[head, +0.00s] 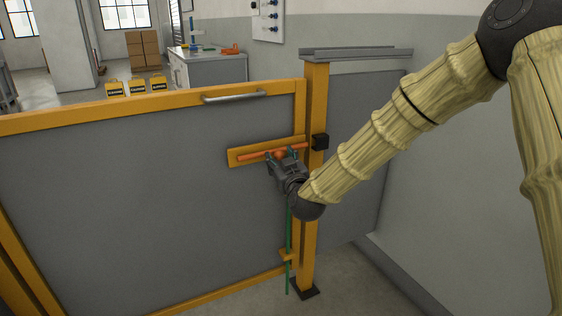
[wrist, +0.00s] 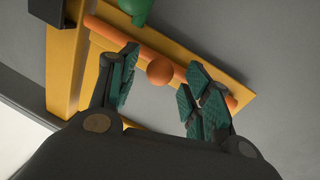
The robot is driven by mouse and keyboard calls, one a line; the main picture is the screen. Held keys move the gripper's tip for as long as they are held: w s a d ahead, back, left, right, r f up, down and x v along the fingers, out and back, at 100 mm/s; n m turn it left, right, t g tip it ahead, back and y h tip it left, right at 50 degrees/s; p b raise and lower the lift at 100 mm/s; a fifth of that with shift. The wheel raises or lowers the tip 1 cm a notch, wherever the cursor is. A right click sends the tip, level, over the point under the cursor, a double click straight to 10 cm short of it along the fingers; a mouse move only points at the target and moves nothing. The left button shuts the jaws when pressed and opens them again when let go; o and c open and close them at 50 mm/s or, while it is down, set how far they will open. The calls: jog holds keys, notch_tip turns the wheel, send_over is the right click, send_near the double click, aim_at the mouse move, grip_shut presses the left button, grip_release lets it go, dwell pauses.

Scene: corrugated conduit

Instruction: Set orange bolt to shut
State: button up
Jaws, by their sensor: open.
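The orange bolt (head: 250,155) is a rod lying along a yellow plate (head: 235,160) on the grey gate, near the gate post. It also shows in the wrist view (wrist: 108,31), running diagonally, with its upper-left end apart from the black block (wrist: 50,12) on the post. Its round orange knob (wrist: 160,70) sits between my fingertips; in the head view the knob (head: 280,154) is just above my gripper. My gripper (head: 283,157) is open, with one green-padded finger on each side of the knob in the wrist view (wrist: 163,64). Finger contact cannot be told.
A green vertical rod (head: 288,235) hangs below my gripper by the yellow post (head: 315,100). A green part (wrist: 137,8) shows near the bolt at the top of the wrist view. A metal handle (head: 235,97) is on the gate's top rail. A wall stands at right.

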aim_at(298, 147)
jog(key=shift+w, duration=0.2)
grip_shut()
jog(key=w+d, duration=0.1)
jog(key=d, duration=0.1)
jog(key=w+d+p, duration=0.1)
jog(key=d, duration=0.1)
jog(key=w+d, duration=0.1)
jog(key=d, duration=0.1)
jog(key=shift+w+d+p, duration=0.25)
jog(key=shift+w+p, duration=0.05)
grip_release()
jog(key=shift+d, duration=0.15)
